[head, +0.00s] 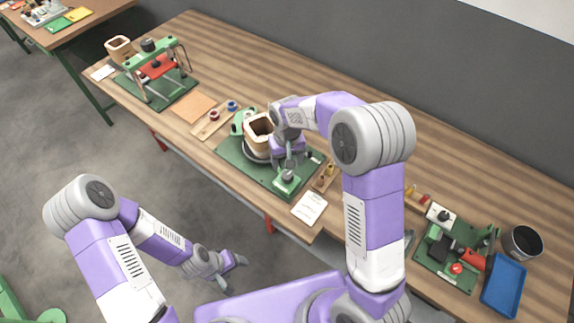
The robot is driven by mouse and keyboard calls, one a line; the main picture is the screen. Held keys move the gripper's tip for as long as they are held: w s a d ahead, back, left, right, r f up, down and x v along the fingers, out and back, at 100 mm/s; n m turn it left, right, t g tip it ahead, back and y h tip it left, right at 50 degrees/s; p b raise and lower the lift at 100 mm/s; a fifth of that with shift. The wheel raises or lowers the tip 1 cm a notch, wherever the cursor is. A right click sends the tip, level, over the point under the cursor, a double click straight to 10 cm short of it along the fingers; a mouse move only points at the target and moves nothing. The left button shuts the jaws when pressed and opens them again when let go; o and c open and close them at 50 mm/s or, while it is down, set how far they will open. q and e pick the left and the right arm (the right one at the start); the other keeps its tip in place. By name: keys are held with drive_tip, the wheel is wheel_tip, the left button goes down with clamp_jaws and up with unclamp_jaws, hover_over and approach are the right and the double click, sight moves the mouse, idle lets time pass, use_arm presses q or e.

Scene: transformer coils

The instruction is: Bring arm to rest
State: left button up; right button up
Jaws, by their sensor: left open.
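My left gripper (234,273) is open and empty. It hangs low over the floor, in front of the workbench (330,245) and apart from it. My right arm reaches over the bench, and my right gripper (292,161) is just right of a cream coil (258,131) on a green base plate (235,158). The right arm's wrist partly hides the coil and this gripper's fingers. I cannot tell whether the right gripper touches anything.
A green and red fixture (160,64) stands at the bench's far left, with another coil (119,46) behind it. A blue tray (504,285) and a dark cup (522,242) are at the right. A white card (309,208) lies near the front edge.

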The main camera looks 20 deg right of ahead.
drive_tip(key=shift+r, duration=0.25)
idle(0.3)
